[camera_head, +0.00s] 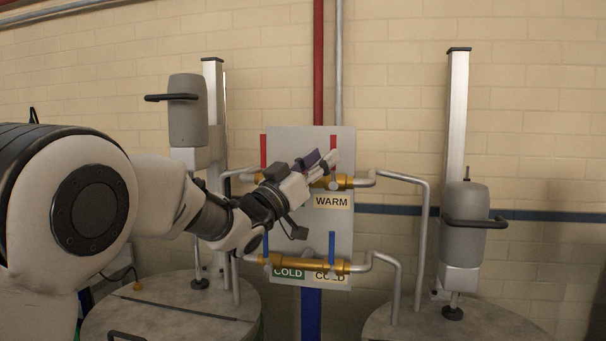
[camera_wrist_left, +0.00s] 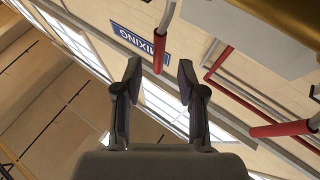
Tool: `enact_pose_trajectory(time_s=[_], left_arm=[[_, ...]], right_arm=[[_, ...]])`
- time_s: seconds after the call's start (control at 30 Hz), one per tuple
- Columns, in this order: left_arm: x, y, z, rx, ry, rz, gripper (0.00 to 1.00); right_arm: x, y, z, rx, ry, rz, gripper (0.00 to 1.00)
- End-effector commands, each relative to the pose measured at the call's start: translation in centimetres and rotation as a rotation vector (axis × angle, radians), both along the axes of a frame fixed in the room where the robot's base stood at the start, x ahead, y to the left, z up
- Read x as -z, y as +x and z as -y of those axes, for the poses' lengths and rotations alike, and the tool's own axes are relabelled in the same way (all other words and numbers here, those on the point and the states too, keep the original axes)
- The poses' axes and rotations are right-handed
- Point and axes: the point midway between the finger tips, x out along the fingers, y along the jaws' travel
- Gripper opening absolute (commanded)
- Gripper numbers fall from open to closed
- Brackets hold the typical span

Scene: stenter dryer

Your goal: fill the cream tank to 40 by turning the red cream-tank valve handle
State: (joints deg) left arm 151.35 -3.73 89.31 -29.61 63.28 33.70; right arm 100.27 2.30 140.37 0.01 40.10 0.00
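A grey valve panel (camera_head: 300,145) on the wall carries two red handles above and two blue ones below. The right red handle (camera_head: 333,144) stands upright above the cream "WARM" label (camera_head: 333,201); I take it as the cream-tank valve handle. My left gripper (camera_head: 326,160) is at this handle in the head view, covering part of its valve. In the left wrist view, the gripper (camera_wrist_left: 160,75) has its fingers apart, with a red handle end (camera_wrist_left: 159,52) showing between and just beyond the fingertips. Contact cannot be told. My right gripper is in neither view.
The left red handle (camera_head: 263,151) and blue handles (camera_head: 331,245) are close to my arm. Brass valve pipes (camera_head: 305,265) cross the panel. Round-topped tanks with mixers stand left (camera_head: 170,315) and right (camera_head: 475,322). A red pipe (camera_head: 318,60) runs up the wall.

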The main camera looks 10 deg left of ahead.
Motion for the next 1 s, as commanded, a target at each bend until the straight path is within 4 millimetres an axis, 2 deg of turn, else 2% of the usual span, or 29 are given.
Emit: enact_pose_trajectory(time_s=[0.2, 0.33, 1.0], left_arm=[[2.4, -4.1, -2.8, -0.001, -0.005, -0.002, 0.4], [3.2, -5.4, -3.6, 0.0, -0.003, -0.001, 0.4], [3.4, -5.7, -3.8, 0.0, -0.001, 0.0, 0.4]], right_arm=[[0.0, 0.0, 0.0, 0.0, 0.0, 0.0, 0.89], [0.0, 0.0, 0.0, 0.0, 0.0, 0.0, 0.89], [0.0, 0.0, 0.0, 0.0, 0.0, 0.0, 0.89]])
